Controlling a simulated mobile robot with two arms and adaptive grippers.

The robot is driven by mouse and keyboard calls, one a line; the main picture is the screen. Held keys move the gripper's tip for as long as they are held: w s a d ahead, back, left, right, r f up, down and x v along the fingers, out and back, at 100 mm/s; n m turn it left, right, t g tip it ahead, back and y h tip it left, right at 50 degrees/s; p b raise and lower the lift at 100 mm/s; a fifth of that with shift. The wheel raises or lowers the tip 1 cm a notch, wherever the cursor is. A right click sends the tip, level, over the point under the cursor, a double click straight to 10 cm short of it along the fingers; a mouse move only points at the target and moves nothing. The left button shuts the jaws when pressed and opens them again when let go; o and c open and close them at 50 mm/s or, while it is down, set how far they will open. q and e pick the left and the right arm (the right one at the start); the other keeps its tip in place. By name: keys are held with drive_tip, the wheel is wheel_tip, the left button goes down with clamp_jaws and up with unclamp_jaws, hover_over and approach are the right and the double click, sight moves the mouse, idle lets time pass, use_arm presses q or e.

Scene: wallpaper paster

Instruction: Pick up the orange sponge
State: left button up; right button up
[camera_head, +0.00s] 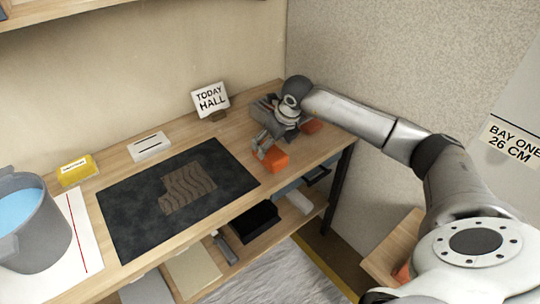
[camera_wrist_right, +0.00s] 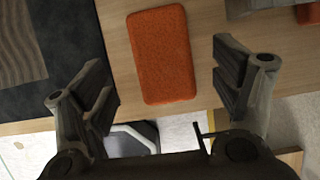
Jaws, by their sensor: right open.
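The orange sponge (camera_head: 275,160) is a flat rectangular block on the wooden workbench, near its front right edge. In the wrist view the sponge (camera_wrist_right: 160,55) lies between the two spread fingers, with a gap on each side. My right gripper (camera_head: 267,143) is open and empty, just above and behind the sponge in the head view. The wrist view shows its fingers (camera_wrist_right: 163,85) on either side, not touching the sponge. The height between fingertips and sponge is hard to tell. My left gripper is not in view.
A second orange item (camera_head: 312,126) sits behind, beside a grey object (camera_head: 265,105) partly hidden by my right arm. A dark mat (camera_head: 125,215) with a patterned piece lies to the left. The TODAY HALL sign (camera_head: 210,99) stands behind; a grey bucket (camera_head: 40,245) stands far left.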

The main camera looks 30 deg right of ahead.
sight(271, 151)
drive_tip(key=x, duration=0.5)
drive_tip(key=shift+s+d+p, duration=0.15)
drive_tip(key=shift+p, duration=0.25)
drive_tip(key=shift+f, duration=0.35)
drive_tip(key=shift+f, duration=0.2)
drive_tip(key=c, duration=1)
drive_tip(key=shift+r, duration=0.1)
